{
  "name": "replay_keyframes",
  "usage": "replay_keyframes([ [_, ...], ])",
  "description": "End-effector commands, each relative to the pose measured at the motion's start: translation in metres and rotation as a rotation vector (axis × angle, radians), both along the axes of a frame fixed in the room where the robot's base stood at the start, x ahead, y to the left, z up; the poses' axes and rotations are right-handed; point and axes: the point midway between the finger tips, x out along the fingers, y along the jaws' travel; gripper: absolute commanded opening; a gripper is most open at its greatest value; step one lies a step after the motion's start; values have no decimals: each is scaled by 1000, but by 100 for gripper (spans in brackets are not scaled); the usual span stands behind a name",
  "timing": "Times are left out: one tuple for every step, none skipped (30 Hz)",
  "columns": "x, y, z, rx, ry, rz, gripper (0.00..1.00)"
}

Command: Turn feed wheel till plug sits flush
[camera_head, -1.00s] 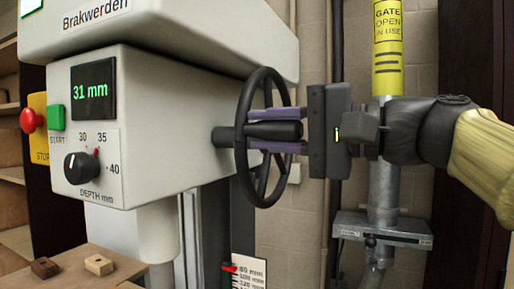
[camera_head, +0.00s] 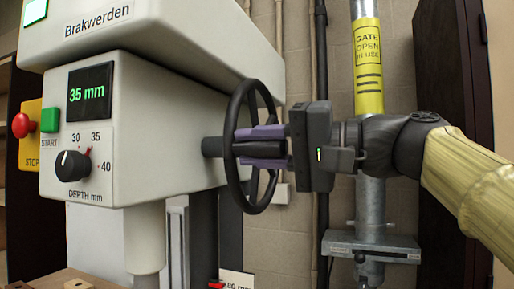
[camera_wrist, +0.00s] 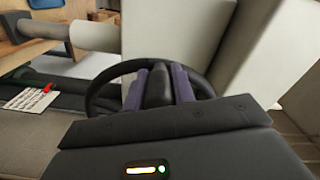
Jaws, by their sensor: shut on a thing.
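The feed wheel (camera_head: 231,122) is a black handwheel on the right side of the white Brakwerden drill head; its rim also shows in the wrist view (camera_wrist: 98,88). My gripper (camera_head: 250,142) comes in from the right, its purple fingers shut around a black grip (camera_head: 262,149) on the wheel; in the wrist view the fingers (camera_wrist: 158,88) flank that grip. The green display (camera_head: 90,92) reads 35 mm. The depth dial (camera_head: 72,164) carries marks for 30, 35 and 40, with a red mark near 35. I cannot make out the plug in either current view.
A red stop button (camera_head: 21,125) and a green start button (camera_head: 49,120) are at the left. A metal pipe with a yellow "gate open in use" label (camera_head: 368,65) stands behind my arm. A small wooden block (camera_head: 77,284) shows at the lower left edge.

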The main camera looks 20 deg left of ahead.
Motion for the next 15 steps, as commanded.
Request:
replay_keyframes([
  [3,1,-8,-15,7,4,0],
  [3,1,-8,-15,8,4,31],
  [3,1,-8,-14,8,4,39],
  [2,1,-8,-14,7,4,45],
  [2,1,-7,-13,7,4,47],
  [2,1,-7,-12,6,4,47],
  [2,1,-6,-11,6,4,47],
  [1,1,-6,-11,6,4,47],
  [1,1,-6,-10,5,5,47],
  [1,1,-5,-10,5,4,47],
  [1,1,-5,-9,5,4,47],
  [1,1,-5,-9,5,4,47],
  [1,1,-5,-9,4,4,47],
  [1,1,-4,-9,4,4,47],
  [1,1,-4,-8,5,4,47],
])
